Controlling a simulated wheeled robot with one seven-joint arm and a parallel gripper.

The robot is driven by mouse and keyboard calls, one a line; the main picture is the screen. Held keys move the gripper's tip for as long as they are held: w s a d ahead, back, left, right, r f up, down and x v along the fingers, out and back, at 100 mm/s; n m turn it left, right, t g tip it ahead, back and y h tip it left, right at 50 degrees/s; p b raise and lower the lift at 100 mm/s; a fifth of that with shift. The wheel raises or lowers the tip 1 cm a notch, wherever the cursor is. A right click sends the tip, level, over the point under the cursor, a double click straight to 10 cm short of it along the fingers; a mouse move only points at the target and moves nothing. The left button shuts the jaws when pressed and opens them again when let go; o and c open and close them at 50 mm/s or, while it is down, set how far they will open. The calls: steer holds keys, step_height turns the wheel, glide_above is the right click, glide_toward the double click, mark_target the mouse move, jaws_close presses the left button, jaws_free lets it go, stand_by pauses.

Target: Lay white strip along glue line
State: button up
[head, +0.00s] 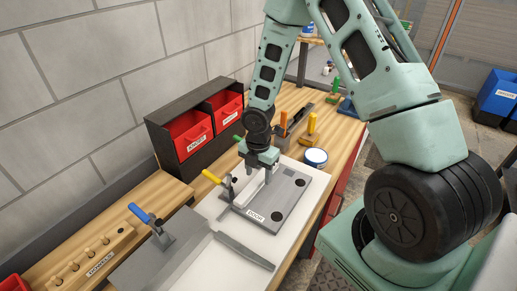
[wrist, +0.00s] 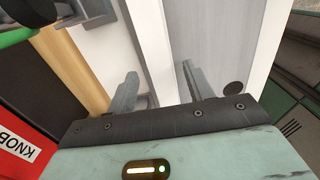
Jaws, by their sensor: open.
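The grey board marked DOOR (head: 285,205) lies on a white sheet (head: 213,207) on the bench. A white strip (head: 250,188) lies along the board's left side, below my gripper (head: 266,178). In the wrist view the strip (wrist: 154,45) runs lengthwise between the two fingers of my gripper (wrist: 162,88), with the grey board (wrist: 212,45) to its right. The fingers are spread, one on each side of the strip, and do not appear to press on it. I cannot make out a glue line; the gripper hides part of the strip.
A yellow-handled clamp (head: 213,178) stands at the board's left edge. Red bins (head: 193,134) in a dark rack stand behind left. A blue-lidded tub (head: 315,157) sits right of the gripper. A grey plate with a blue-handled clamp (head: 144,214) lies front left.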

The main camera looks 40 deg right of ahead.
mark_target(259, 179)
step_height(259, 179, up, 16)
stand_by(0.3)
steer(key=shift+f, duration=0.1)
steer(key=s+a+m+b, duration=0.7)
steer(key=s+a+m, duration=0.7)
steer(key=s+a, duration=0.7)
steer(key=shift+s+y, duration=0.3)
steer(key=shift+s, duration=0.4)
